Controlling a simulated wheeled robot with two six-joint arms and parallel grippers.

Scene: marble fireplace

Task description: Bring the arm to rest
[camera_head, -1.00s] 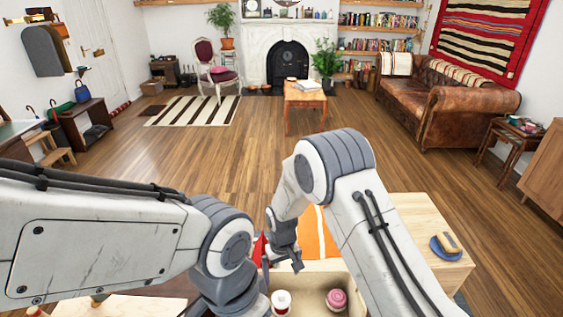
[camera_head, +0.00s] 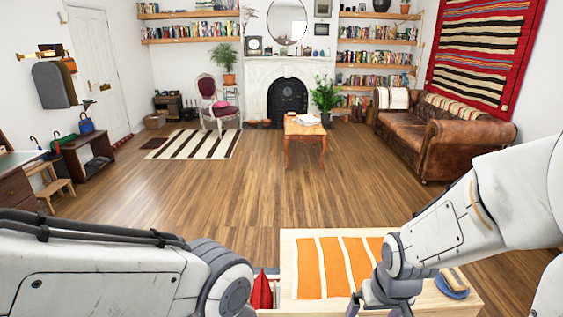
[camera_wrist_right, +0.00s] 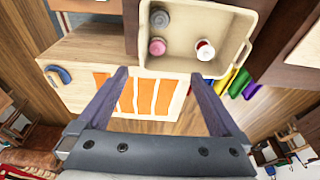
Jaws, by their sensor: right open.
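My right gripper (camera_head: 380,308) is at the bottom edge of the head view, over the right part of a light wooden cabinet top. Its fingertips are partly cut off there. In the right wrist view my right gripper (camera_wrist_right: 160,78) has its two fingers wide apart with nothing between them. My left arm comes in at the lower left of the head view, bent at a grey joint. Its gripper is below the frame.
An orange and white striped cloth (camera_head: 335,266) lies on the wooden top (camera_head: 288,250), beside a blue dish (camera_head: 452,284) holding a sponge-like thing. A cream bin (camera_wrist_right: 205,68) holds several small round items. A red thing (camera_head: 262,291) stands left of the top.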

